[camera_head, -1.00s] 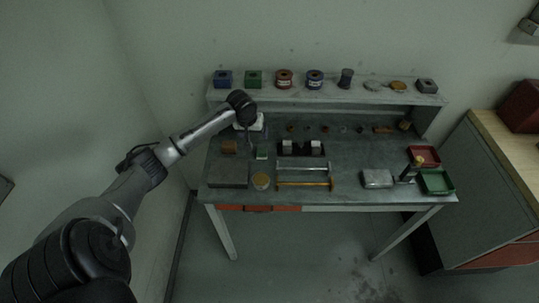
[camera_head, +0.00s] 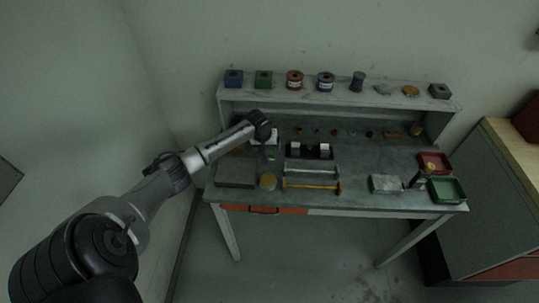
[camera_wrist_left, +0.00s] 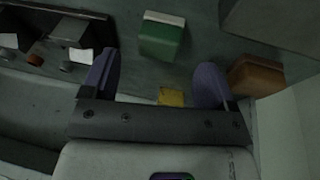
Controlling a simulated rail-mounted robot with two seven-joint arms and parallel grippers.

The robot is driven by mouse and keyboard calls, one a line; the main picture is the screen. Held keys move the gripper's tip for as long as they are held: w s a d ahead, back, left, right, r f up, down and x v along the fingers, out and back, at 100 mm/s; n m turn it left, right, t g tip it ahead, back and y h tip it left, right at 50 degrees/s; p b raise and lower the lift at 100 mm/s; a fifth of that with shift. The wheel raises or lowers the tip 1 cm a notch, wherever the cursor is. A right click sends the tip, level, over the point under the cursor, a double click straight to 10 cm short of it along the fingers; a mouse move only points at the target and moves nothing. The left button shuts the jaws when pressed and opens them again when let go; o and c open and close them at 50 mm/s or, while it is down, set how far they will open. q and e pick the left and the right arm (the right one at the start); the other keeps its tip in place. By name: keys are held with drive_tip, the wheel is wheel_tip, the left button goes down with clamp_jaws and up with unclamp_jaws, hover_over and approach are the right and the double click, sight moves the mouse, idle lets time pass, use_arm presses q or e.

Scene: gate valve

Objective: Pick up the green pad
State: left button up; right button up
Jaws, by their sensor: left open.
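The green pad (camera_wrist_left: 162,38) is a small green block with a white face, lying on the grey bench top. In the left wrist view it is just beyond my fingertips, between their lines and apart from them. In the head view the pad (camera_head: 271,154) is small, just in front of my left gripper (camera_head: 266,138) and partly hidden. My left gripper (camera_wrist_left: 157,76) is open, with two purple-grey fingers spread and nothing held. My right gripper is not in view.
An orange-brown block (camera_wrist_left: 257,77) is close beside one finger. A small yellow piece (camera_wrist_left: 172,97) shows between the fingers. A dark holder with white blocks (camera_head: 309,151), a grey slab (camera_head: 236,173) and a round yellow-lidded tin (camera_head: 267,182) are nearby. A shelf (camera_head: 340,98) runs behind.

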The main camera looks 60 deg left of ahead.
sight(269, 151)
use_arm(q)
drive_tip(key=shift+d+b+x, duration=0.2)
drive_tip(key=shift+b+x, duration=0.1)
drive_tip(key=shift+x, duration=1.8)
drive_tip(key=shift+s, duration=0.1)
drive_tip(key=shift+c, duration=0.3)
drive_tip(key=c, duration=1)
drive_tip(key=shift+r, duration=0.4)
drive_tip(key=r, duration=0.2)
drive_tip(key=d+r, duration=0.1)
drive_tip(key=r, duration=0.1)
drive_tip(key=shift+w+p, duration=0.2)
drive_tip(key=shift+p, duration=0.15)
drive_tip(key=w+d+r, duration=0.1)
drive_tip(key=d+r, duration=0.1)
drive_tip(key=d, duration=0.1)
drive_tip(key=w+d+r, duration=0.1)
drive_tip(key=d+r, duration=0.1)
drive_tip(key=d, duration=0.1)
drive_tip(key=w+d+r, duration=0.1)
drive_tip(key=d+r, duration=0.1)
drive_tip(key=d, duration=0.2)
